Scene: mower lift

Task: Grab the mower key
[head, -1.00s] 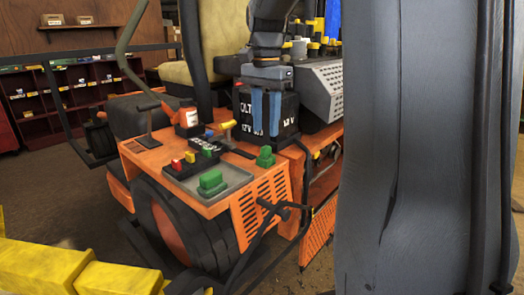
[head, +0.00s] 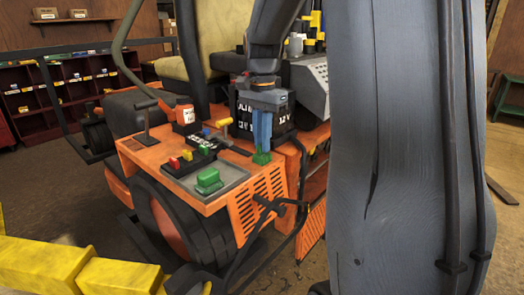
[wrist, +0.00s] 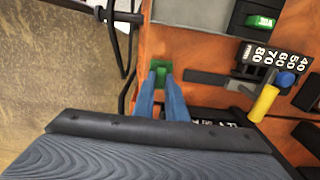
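The mower key is most likely the small green piece (head: 262,157) at the right rear edge of the mower's orange console (head: 150,155). In the wrist view the green piece (wrist: 159,68) shows just beyond my fingertips. My gripper (head: 262,147) points down right over it, its two blue fingers apart. In the wrist view my gripper (wrist: 159,82) has a gap between its fingers, lined up with the green piece. The fingertips partly hide it, and I cannot tell whether they touch it.
A second green block (head: 209,178) sits in a grey tray on the console, near red and yellow buttons. A yellow-knobbed lever (wrist: 264,102) stands right of my fingers in the wrist view. A black battery (head: 243,113) stands behind the gripper. Thin black rods (head: 280,203) project below the console edge.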

